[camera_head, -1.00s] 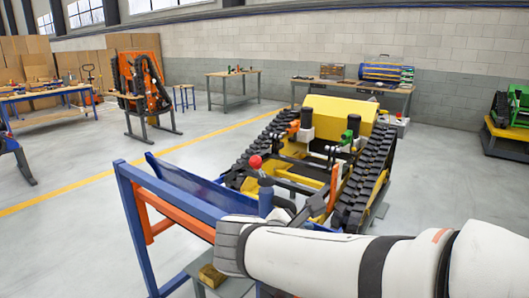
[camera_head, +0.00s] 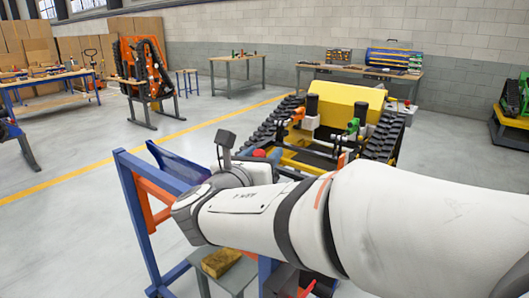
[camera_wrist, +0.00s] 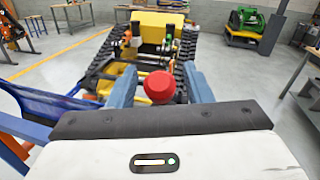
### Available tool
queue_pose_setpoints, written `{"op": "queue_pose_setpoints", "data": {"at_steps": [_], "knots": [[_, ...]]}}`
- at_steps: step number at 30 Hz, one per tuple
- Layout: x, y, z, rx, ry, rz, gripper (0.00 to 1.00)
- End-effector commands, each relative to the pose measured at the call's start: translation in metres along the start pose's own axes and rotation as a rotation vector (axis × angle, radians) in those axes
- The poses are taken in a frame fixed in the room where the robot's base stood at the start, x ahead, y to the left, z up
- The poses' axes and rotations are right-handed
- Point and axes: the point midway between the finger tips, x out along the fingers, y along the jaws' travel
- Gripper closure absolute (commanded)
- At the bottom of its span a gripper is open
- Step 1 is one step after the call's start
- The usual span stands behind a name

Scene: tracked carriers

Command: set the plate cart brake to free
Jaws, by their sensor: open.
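A lever with a round red knob (camera_wrist: 160,86) stands by the blue and orange plate cart (camera_head: 135,190); I take it for the brake lever. In the wrist view the knob is between the two blue fingers of my gripper (camera_wrist: 161,88), which are open with a gap on each side of it. In the head view a bit of the red knob (camera_head: 259,154) shows behind my wrist. The lever's shaft and base are hidden by my arm and gripper, so its brake setting cannot be read.
A yellow tracked carrier (camera_head: 349,99) with black tracks stands just behind the cart. A blue sloping panel (camera_head: 182,164) is at the cart's left. A yellowish block (camera_head: 221,262) lies on a grey stand below my arm.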

Motion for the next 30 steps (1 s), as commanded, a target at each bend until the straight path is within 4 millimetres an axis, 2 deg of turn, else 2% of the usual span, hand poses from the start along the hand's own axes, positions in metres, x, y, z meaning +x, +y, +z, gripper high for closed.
{"op": "queue_pose_setpoints", "data": {"at_steps": [3,11,27,30], "knots": [[0.0068,-0.0005,-0.0002,0.0,0.001,-0.001,0.55],[0.008,-0.0007,-0.0004,0.0,0.001,-0.001,0.55],[0.0083,-0.0014,-0.0005,0.0,0.002,-0.002,0.98],[0.0084,-0.0015,-0.0005,0.0,0.002,-0.003,1.0]]}}
